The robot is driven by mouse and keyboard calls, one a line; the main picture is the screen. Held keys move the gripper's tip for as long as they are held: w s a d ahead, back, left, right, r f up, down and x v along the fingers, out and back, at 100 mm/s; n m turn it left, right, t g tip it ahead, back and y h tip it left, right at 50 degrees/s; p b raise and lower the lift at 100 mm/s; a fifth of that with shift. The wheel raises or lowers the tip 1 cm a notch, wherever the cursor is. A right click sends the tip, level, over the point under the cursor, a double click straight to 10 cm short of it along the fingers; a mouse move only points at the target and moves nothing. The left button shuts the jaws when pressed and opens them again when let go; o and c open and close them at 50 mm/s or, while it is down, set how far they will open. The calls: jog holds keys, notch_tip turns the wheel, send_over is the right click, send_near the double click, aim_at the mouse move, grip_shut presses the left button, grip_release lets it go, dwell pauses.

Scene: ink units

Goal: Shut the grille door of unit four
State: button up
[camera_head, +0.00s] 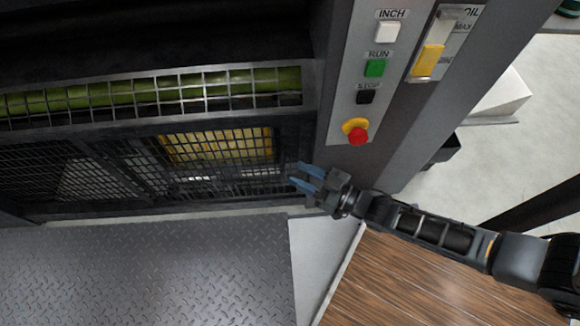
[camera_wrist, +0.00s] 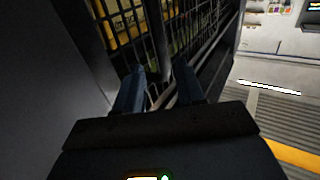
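The grille door (camera_head: 120,175) is a dark wire mesh panel low on the front of the ink unit, at the left and middle of the head view. Yellow parts show through its mesh. Whether it is fully shut or ajar, I cannot tell. My gripper (camera_head: 297,175) is at the door's right end, near the panel's edge, with its two blue fingers apart and nothing visible between them. In the wrist view, my gripper (camera_wrist: 158,72) points at the mesh of the grille door (camera_wrist: 127,22), and a pale bar shows between the fingers. I cannot tell whether they touch the door.
A lighter grid guard (camera_head: 150,98) over a green roller runs above the door. A control panel (camera_head: 355,90) with white, green, black and red buttons stands at the right. A tread-plate floor (camera_head: 150,265) lies below, with wooden boards (camera_head: 400,285) to its right.

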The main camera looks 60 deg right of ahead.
jog(key=shift+s, duration=1.4)
jog(key=shift+r, duration=0.1)
jog(key=s+a+r+g, duration=0.1)
jog(key=s+a+r, duration=0.3)
jog(key=r, duration=0.5)
jog(key=s+a+r+g, duration=0.1)
jog(key=s+a+r, duration=0.3)
jog(key=r, duration=0.5)
jog(key=s+a+r+g, duration=0.1)
jog(key=s+a+r, duration=0.3)
jog(key=r, duration=0.5)
notch_tip(320, 180, up, 19)
jog(key=d+p, duration=0.1)
jog(key=p, duration=1.9)
jog(key=shift+s+r+h, duration=0.2)
jog(key=shift+s+h, duration=0.1)
jog(key=shift+s, duration=0.1)
jog(key=shift+o, duration=0.3)
